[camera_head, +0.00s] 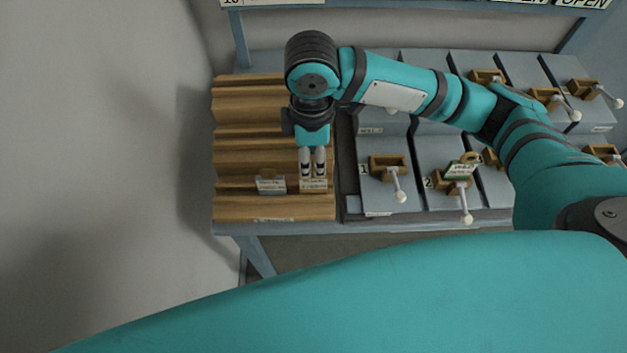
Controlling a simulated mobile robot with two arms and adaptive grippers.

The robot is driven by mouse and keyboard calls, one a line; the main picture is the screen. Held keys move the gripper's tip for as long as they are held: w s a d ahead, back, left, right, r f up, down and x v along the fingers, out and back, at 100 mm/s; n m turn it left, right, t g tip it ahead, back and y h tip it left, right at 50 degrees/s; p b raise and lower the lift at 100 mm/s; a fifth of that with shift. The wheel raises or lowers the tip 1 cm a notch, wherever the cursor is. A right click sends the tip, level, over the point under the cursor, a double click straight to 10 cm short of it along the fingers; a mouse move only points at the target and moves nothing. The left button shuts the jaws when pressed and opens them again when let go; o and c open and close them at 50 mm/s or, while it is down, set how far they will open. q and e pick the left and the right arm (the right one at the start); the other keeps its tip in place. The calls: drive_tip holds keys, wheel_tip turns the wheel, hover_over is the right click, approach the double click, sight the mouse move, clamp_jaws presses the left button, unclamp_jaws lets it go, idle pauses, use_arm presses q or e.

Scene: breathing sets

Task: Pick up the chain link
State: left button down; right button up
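My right gripper (312,176) points down over the wooden stepped rack (232,208) at the left of the table. Its two fingers are close together with a narrow gap, and their tips reach a small pale tagged piece (313,186) on a lower step. I cannot tell whether they touch or grip it. A similar small grey tagged piece (271,185) lies just left of it. Both are too small to tell for certain which is the chain link. My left gripper is not in view.
Grey sloped panels with brass brackets and white-knobbed levers (398,188) fill the table right of the rack. Lever 2 carries a green-white tag (460,168). My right arm passes over these panels. A plain wall stands at the left; a sign board runs along the top.

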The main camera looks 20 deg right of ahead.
sight(313, 168)
wheel_tip(313, 168, down, 6)
drive_tip(key=shift+s+d+r+p, duration=0.1)
drive_tip(key=shift+d+r+p, duration=0.1)
drive_tip(key=shift+p, duration=0.45)
drive_tip(key=shift+a, duration=0.1)
drive_tip(key=shift+c, duration=0.3)
clamp_jaws()
